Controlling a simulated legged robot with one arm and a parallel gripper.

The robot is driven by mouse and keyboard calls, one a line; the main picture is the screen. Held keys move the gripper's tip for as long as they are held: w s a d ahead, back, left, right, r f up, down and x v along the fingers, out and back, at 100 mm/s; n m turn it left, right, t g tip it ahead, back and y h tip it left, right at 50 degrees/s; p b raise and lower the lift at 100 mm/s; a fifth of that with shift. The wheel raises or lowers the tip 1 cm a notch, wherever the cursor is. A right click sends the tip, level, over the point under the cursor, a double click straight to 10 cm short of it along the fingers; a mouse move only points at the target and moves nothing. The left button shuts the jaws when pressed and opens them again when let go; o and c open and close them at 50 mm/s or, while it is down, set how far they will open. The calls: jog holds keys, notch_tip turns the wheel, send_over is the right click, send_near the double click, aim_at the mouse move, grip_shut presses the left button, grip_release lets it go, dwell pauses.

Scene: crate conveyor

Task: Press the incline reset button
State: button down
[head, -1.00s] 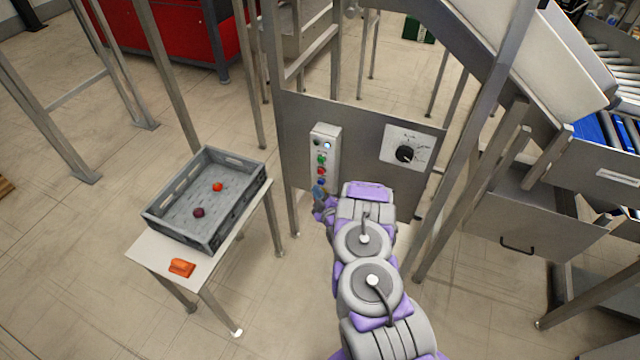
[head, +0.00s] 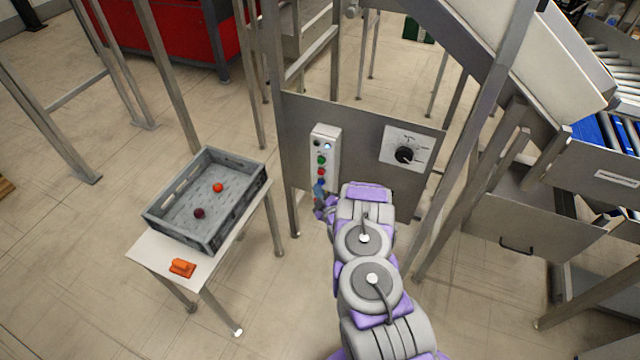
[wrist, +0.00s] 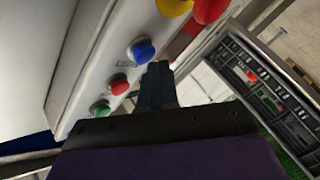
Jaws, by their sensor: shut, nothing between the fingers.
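A pale control box (head: 333,150) with a column of buttons is mounted on the grey panel. In the wrist view it holds a green button (wrist: 99,109), a red button (wrist: 119,84) and a blue button (wrist: 141,49). The labels are too small to read, so I cannot tell which button is the incline reset. My gripper (wrist: 158,72) is shut and empty, its dark fingertips just beside the blue button; I cannot tell whether they touch.
A black rotary dial (head: 404,155) sits on a white plate to the right. A grey crate (head: 240,200) with two small round objects stands on a small table (head: 150,255) at left, with an orange item (head: 182,268) in front. Metal posts flank the panel.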

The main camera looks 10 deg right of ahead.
jog(key=shift+w+d, duration=0.3)
jog(key=shift+w, duration=0.05)
dwell(0.7)
dwell(0.4)
jog(key=shift+s+a+p, duration=0.5)
jog(key=shift+s+p, duration=0.2)
jog(key=shift+p, duration=0.1)
jog(key=shift+s, duration=0.1)
jog(key=shift+s+a+p, duration=0.75)
jog(key=shift+s, duration=0.2)
jog(key=shift+s+a+p, duration=0.7)
jog(key=shift+s+p, duration=0.05)
jog(key=shift+s, duration=0.2)
